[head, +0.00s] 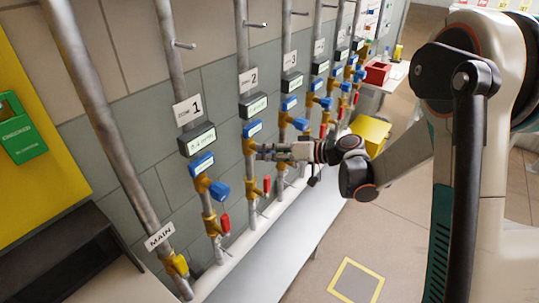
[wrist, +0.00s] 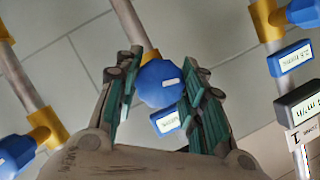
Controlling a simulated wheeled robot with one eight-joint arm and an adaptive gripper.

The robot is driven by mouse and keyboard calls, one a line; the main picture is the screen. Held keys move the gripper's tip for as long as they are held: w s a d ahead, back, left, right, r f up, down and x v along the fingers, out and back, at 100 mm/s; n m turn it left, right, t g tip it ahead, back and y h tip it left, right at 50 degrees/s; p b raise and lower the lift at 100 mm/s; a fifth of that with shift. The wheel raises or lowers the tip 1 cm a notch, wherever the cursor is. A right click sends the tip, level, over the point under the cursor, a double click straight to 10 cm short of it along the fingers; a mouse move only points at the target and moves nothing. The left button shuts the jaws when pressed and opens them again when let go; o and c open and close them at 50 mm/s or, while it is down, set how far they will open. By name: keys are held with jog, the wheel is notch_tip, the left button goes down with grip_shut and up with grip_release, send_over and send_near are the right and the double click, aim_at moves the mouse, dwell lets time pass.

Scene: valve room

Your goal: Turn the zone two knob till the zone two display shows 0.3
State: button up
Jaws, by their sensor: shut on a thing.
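The zone two pipe carries a white "2" plate (head: 248,80), with the dark-framed zone two display (head: 253,105) below it. The display's digits are too small to read. A blue tag (head: 252,128) sits under the display. My gripper (head: 262,151) reaches in from the right at knob height on this pipe and hides the knob in the head view. In the wrist view the blue zone two knob (wrist: 160,83), with a pale mark on its face, sits between the fingers of my gripper (wrist: 155,95), which is shut on it.
The zone one pipe, with its "1" plate (head: 188,110), display (head: 197,139) and blue knob (head: 220,190), stands to the left. Several similar pipes run to the right. Red-handled valves (head: 266,186) hang below. A yellow box (head: 371,134) stands behind my arm.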

dwell(0.4)
jog(key=o, duration=1)
jog(key=shift+o, duration=0.2)
jog(key=v, duration=1.2)
jog(key=shift+w+m, duration=0.1)
jog(key=shift+m, duration=0.2)
